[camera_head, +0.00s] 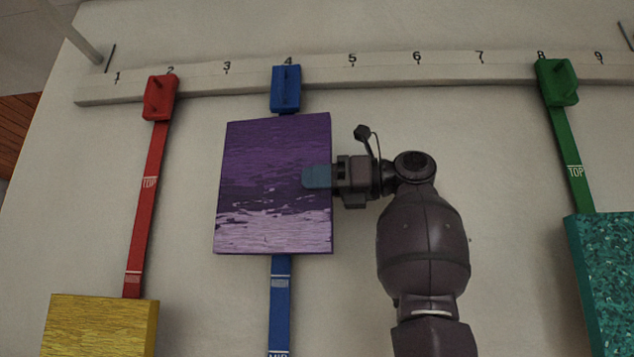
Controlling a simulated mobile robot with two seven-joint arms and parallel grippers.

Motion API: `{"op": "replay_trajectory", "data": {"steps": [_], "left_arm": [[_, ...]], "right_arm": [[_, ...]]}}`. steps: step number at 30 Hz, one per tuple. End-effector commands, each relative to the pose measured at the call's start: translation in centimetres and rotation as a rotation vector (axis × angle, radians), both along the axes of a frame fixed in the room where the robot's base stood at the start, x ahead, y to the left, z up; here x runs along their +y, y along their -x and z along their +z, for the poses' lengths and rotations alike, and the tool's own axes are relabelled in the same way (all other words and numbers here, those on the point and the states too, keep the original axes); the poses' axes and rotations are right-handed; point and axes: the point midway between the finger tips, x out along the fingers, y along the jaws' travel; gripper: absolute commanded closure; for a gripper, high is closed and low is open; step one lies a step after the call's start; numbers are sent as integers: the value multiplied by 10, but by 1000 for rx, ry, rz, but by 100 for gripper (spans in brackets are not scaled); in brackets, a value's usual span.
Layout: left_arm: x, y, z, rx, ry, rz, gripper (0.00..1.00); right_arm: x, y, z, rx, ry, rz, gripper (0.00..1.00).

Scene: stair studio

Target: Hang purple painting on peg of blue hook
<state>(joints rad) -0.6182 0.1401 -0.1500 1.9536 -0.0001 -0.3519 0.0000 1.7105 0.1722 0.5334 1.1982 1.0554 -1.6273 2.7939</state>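The purple painting (272,160) is upright in front of the blue strap (281,300), just below the blue hook (286,88) at number 4. It covers part of the strap, and its back is hidden. My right gripper (318,177) is at the painting's right edge, with a bluish finger lying over the front face. The other finger is hidden behind the painting, so the gripper appears shut on that edge. Whether the painting touches a peg cannot be seen. My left gripper is not in view.
A pale numbered rail (420,76) runs across the wall. A red hook (160,97) with a yellow painting (100,325) is at left. A green hook (557,82) with a teal painting (605,270) is at right. The wall between the blue and green straps is bare.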

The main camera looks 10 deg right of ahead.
Motion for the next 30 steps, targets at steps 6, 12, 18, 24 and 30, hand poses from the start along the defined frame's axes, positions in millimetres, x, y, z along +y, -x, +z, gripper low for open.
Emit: {"op": "replay_trajectory", "data": {"steps": [6,12,18,24,30], "left_arm": [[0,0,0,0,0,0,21],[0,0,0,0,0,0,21],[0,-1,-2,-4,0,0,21],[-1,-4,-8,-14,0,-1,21],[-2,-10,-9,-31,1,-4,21]], "right_arm": [[0,0,0,0,0,0,39],[0,0,0,2,2,0,39],[-10,3,-1,0,1,-3,39],[-43,12,-2,-2,0,-4,39],[-77,23,-1,-1,0,-3,39]]}}
